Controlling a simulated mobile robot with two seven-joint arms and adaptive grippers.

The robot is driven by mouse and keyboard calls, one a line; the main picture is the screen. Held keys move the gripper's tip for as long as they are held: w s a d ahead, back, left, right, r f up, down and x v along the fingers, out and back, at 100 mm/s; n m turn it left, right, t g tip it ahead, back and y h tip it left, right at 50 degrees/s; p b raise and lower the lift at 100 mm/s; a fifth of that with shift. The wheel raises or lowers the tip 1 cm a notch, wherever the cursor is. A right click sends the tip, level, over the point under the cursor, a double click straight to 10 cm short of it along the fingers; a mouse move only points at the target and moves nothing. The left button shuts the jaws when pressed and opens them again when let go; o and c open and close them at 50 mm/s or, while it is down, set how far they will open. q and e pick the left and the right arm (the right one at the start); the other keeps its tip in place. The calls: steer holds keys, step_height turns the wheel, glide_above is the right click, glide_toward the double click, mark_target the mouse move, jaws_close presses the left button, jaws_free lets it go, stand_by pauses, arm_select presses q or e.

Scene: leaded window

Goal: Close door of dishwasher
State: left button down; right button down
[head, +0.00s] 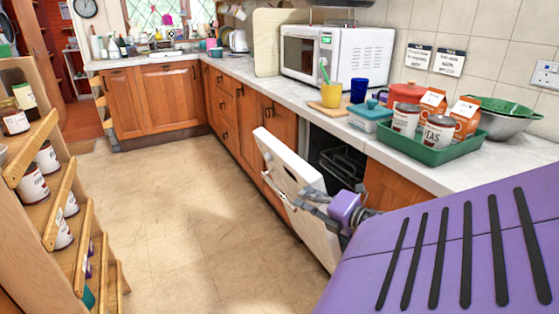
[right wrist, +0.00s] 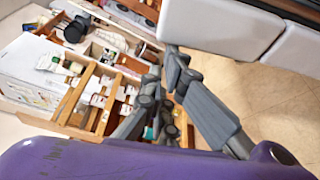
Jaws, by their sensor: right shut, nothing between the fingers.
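The dishwasher's white door (head: 290,160) stands partly open, tilted out from the counter front into the room. Behind it the dark interior with a wire rack (head: 345,163) shows. My right gripper (head: 295,197) is in front of the door in the head view, its grey fingers near the door's room-side face. I cannot tell whether they touch it. In the right wrist view the gripper (right wrist: 165,75) is shut and empty, with its fingertips close below a white panel (right wrist: 220,25), probably the door. My left gripper is out of view.
A wooden shelf rack with jars (head: 45,190) stands at the left. The tiled floor (head: 180,200) between is clear. The counter above the dishwasher holds a green tray (head: 425,150) of jars and cartons, a yellow cup (head: 331,95) and a white microwave (head: 350,58).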

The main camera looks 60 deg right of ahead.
mark_target(317, 183)
steer(key=shift+m, duration=0.4)
steer(key=s+d, duration=0.1)
steer(key=s+d+r, duration=0.1)
steer(key=d, duration=0.1)
steer(key=s+d+r, duration=0.1)
steer(key=d, duration=0.1)
